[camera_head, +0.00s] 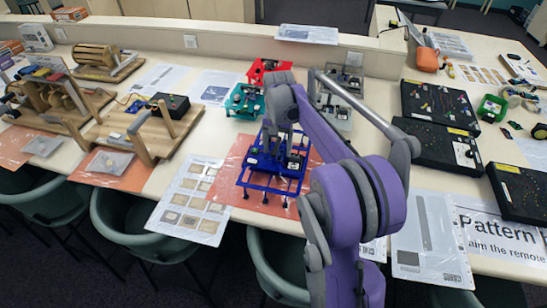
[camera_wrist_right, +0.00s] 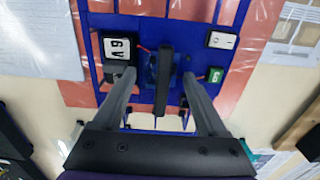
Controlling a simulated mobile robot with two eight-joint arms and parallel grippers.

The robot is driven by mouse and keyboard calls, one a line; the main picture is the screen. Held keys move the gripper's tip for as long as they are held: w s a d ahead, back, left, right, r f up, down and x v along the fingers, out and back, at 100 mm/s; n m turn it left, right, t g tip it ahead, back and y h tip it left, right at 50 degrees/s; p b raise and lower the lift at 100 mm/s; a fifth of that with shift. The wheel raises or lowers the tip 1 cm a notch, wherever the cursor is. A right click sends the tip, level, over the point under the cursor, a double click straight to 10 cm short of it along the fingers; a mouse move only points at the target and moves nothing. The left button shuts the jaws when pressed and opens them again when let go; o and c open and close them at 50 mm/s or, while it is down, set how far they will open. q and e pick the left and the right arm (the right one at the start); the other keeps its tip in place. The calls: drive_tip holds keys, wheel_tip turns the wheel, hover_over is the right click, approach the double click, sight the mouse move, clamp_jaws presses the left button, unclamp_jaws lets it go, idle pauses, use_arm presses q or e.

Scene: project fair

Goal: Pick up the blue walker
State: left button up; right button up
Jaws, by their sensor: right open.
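The blue walker (camera_head: 254,182) stands upright on its legs on an orange-red mat (camera_head: 228,188) near the front edge of the long table. My right gripper (camera_head: 279,128) points down over the walker's top. In the right wrist view, the walker's blue frame (camera_wrist_right: 190,36) lies beneath the open right gripper (camera_wrist_right: 158,78). The two grey fingers are spread on either side of a dark upright part in the walker's middle. Whether a finger touches it cannot be told. My right arm hides part of the table beside the walker. My left gripper is not in view.
A teal walker (camera_head: 245,101), a red walker (camera_head: 268,68) and a grey one (camera_head: 336,112) stand behind. Wooden machines (camera_head: 143,130) are at the left. Black boards (camera_head: 438,146) lie at the right. Green chairs (camera_head: 125,222) line the front edge.

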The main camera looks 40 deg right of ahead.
clamp_jaws()
drive_tip(key=shift+r, duration=0.15)
